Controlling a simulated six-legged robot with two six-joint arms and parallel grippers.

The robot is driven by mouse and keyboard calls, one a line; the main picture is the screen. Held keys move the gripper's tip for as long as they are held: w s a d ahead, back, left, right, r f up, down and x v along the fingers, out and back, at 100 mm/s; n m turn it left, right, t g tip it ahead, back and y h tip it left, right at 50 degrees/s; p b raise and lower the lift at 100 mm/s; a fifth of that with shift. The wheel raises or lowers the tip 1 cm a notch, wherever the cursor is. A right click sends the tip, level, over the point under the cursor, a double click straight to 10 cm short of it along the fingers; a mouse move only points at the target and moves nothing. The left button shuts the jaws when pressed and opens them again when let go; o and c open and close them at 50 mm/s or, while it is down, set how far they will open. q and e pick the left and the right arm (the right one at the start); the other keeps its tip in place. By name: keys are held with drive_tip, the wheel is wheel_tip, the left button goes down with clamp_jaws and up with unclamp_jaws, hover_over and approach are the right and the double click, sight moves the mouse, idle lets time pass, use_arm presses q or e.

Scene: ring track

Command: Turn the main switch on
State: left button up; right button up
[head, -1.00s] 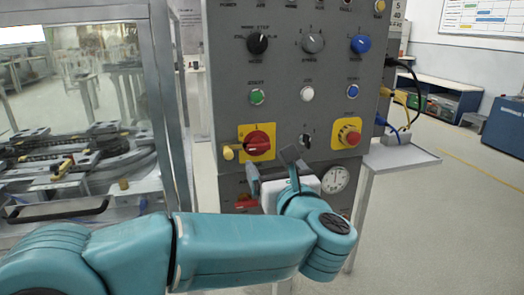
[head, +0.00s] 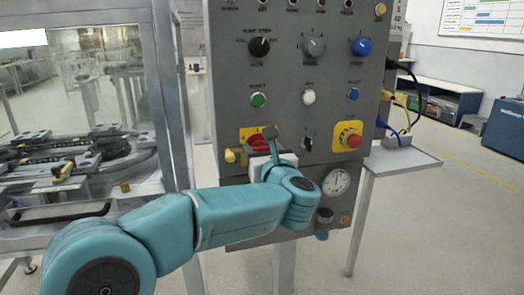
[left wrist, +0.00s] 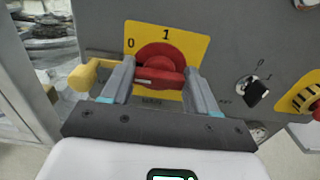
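The main switch is a red rotary knob (left wrist: 160,60) on a yellow plate (left wrist: 193,42) marked 0 at the left and 1 at the top. Its red handle bar lies about level. In the head view the switch (head: 257,143) is partly hidden behind my left gripper (head: 265,140). In the left wrist view my left gripper (left wrist: 160,82) is open, with one finger at each side of the handle bar. I cannot tell whether the fingers touch it. My right gripper is not in view.
A yellow part (left wrist: 86,76) sticks out just left of the switch. A key switch (head: 308,143) and a red emergency button (head: 349,138) are to the right. A gauge (head: 336,182) is below. A glass-walled machine (head: 85,120) stands left of the panel.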

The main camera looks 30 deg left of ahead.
use_arm(q)
drive_tip(key=shift+c, duration=1.3)
drive_tip(key=shift+m, duration=0.3)
drive_tip(key=m, duration=0.2)
drive_tip(key=shift+d+m, duration=0.1)
drive_tip(key=shift+m, duration=0.3)
drive_tip(key=m, duration=0.2)
drive_tip(key=shift+w+m, duration=0.1)
drive_tip(key=shift+m, duration=0.2)
drive_tip(key=m+p, duration=0.1)
drive_tip(key=m, duration=0.1)
drive_tip(key=shift+m, duration=0.4)
drive_tip(key=m+p, duration=0.2)
drive_tip(key=m, duration=0.3)
drive_tip(key=shift+w+d+f+p, duration=0.1)
drive_tip(key=shift+d+p, duration=0.05)
drive_tip(key=shift+p, duration=0.15)
drive_tip(key=shift+f+m+p, duration=0.2)
drive_tip(key=shift+m+p, duration=0.8)
drive_tip(key=shift+m, duration=1.2)
